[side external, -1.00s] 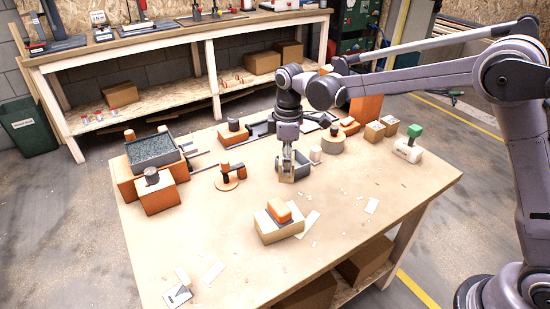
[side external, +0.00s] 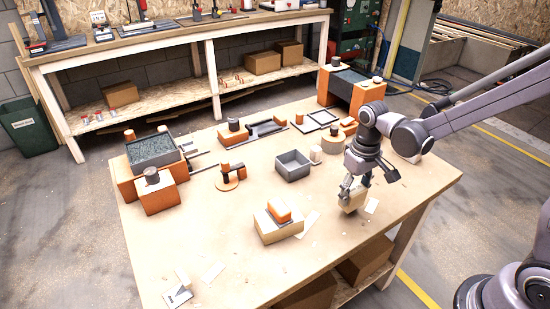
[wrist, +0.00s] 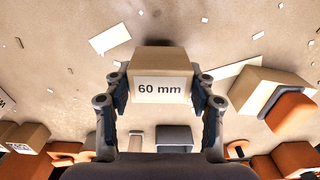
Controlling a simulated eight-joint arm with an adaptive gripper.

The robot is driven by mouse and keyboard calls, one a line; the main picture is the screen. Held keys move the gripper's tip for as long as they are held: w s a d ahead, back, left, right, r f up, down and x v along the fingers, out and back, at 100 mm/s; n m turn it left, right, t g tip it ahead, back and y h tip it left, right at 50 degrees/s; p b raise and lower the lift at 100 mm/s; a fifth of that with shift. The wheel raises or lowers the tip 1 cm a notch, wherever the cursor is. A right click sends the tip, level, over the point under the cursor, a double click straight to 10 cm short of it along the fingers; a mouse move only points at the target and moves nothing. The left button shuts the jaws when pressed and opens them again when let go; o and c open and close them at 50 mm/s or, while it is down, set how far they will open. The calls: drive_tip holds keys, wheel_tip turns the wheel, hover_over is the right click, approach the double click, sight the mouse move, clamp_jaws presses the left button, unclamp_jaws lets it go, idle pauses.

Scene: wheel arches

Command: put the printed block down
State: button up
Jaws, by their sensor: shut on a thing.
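The printed block (wrist: 160,62) is tan with a white label reading "60 mm", facing my wrist camera. My gripper (wrist: 162,92) is shut on it, one finger on each side. In the side view my gripper (side external: 356,187) points down at the right part of the table, with the block (side external: 351,201) between its fingers. The block is low, close to the tabletop (side external: 330,240); I cannot tell whether it touches. The fingers partly hide its upper part.
A white slip (side external: 371,206) lies right beside the block. An open grey box (side external: 293,166) stands to the left, looking empty. A tan block with an orange piece (side external: 279,212) stands nearer the front left. Bare table lies in front of my gripper.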

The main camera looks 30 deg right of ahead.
drive_tip(key=shift+w, duration=0.1)
idle(0.3)
drive_tip(key=w+a+r, duration=0.1)
drive_tip(key=w+r, duration=0.3)
drive_tip(key=w, duration=0.4)
drive_tip(key=w+a+r, duration=0.2)
drive_tip(key=w+r, duration=0.2)
drive_tip(key=w, duration=0.4)
hover_over(268, 189)
wheel_tip(268, 189, down, 7)
drive_tip(key=shift+f, duration=1.95)
drive_tip(key=shift+f, duration=0.2)
drive_tip(key=o, duration=1.2)
drive_tip(key=shift+c, duration=0.2)
